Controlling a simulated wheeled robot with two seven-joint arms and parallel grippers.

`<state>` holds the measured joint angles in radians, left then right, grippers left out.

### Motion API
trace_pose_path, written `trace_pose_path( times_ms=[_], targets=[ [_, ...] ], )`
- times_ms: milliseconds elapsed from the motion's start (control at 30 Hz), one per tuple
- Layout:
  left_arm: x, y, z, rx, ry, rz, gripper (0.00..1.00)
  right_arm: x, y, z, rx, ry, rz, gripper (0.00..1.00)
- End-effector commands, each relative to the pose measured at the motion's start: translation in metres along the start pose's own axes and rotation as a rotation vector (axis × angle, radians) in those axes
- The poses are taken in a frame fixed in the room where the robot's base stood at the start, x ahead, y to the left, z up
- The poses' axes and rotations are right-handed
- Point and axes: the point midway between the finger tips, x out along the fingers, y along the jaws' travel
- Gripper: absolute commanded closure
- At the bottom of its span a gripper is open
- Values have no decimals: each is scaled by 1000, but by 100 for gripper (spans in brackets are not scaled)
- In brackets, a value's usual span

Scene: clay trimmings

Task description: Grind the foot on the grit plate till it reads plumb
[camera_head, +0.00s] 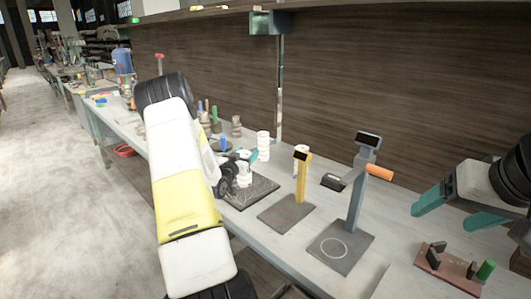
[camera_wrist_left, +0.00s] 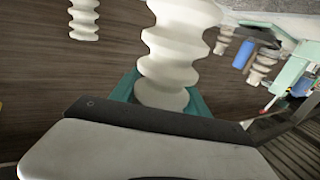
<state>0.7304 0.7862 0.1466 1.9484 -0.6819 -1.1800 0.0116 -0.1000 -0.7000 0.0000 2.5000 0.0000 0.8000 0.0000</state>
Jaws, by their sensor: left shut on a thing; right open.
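My left gripper (camera_head: 242,163) is shut on a white, ribbed clay piece (camera_head: 244,178). In the left wrist view the same piece (camera_wrist_left: 170,50) stands between the teal fingers, its wavy side showing. In the head view it is over a dark, speckled plate (camera_head: 262,191), which looks like the grit plate; I cannot tell whether its foot touches. My left arm hides part of that plate. A yellow post with a dark display (camera_head: 301,178) stands on a flat grey plate (camera_head: 287,214). The display is not readable. My right gripper (camera_head: 450,205) is open and empty at the right.
A second white ribbed piece (camera_head: 263,146) stands behind the speckled plate. A tall grey stand (camera_head: 356,195) with an orange handle (camera_head: 380,173) rises from a circle-marked plate (camera_head: 341,250). A reddish rack (camera_head: 446,273) is front right. Bare bench lies between the tall stand and rack.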

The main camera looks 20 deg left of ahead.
Motion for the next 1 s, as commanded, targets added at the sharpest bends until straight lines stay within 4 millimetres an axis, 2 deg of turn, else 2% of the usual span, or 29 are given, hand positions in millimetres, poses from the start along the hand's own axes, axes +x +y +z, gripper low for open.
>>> trace_pose_path(
  times_ms=[1000],
  targets=[
    [1, 0, 4, 1, 4, 0, 100, 0, 0, 0, 0, 0, 0, 24]
  ],
)
